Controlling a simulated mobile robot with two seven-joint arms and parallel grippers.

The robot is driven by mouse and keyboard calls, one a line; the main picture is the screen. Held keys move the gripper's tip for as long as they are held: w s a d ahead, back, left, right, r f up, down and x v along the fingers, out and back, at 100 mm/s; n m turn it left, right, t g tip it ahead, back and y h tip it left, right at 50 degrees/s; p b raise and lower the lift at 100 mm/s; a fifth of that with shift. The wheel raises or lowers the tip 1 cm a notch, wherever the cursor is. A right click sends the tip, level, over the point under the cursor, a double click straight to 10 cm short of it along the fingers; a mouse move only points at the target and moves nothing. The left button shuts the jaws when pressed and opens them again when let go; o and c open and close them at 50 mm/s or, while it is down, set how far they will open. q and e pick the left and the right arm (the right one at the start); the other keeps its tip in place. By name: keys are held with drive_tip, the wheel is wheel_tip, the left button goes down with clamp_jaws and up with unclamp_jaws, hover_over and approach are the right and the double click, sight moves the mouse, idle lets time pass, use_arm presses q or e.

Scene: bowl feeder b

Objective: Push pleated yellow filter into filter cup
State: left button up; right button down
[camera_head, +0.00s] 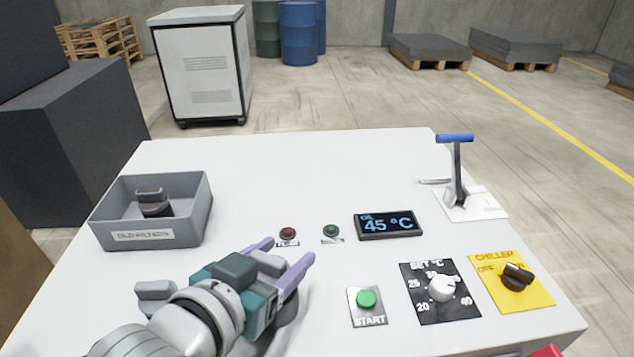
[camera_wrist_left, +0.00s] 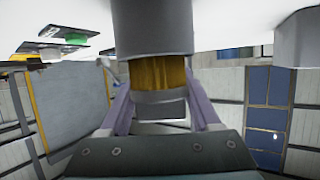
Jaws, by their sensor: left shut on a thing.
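My left gripper (camera_head: 287,252) has its purple fingers low over the front left of the table. In the left wrist view it (camera_wrist_left: 161,112) is shut on the grey end of the pleated yellow filter (camera_wrist_left: 155,74). A yellow pleated band shows between that grey end and the rim of the grey filter cup (camera_wrist_left: 150,30). The filter's other end is hidden at the cup, so I cannot tell how deep it sits. In the head view my gripper hides the yellow pleats and most of the cup.
A grey bin (camera_head: 185,230) at the left holds a dark used filter (camera_head: 153,203). Two small indicator lamps, a 45 °C display (camera_head: 389,224), a green START button (camera_head: 366,299), a dial (camera_head: 441,287), a chiller switch (camera_head: 516,275) and a blue-handled lever (camera_head: 455,165) are on the table.

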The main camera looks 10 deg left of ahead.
use_arm(q)
drive_tip(key=shift+f+b, duration=0.95)
drive_tip(key=shift+f, duration=0.15)
drive_tip(key=o, duration=1.5)
drive_tip(key=shift+s+a+r+p, duration=0.1)
drive_tip(key=shift+s+r+p, duration=0.15)
drive_tip(key=shift+s, duration=0.2)
drive_tip(key=p+v, duration=0.2)
drive_tip(key=v, duration=0.5)
drive_tip(key=shift+s+a, duration=0.1)
drive_tip(key=shift+s, duration=0.15)
drive_tip(key=shift+v, duration=0.75)
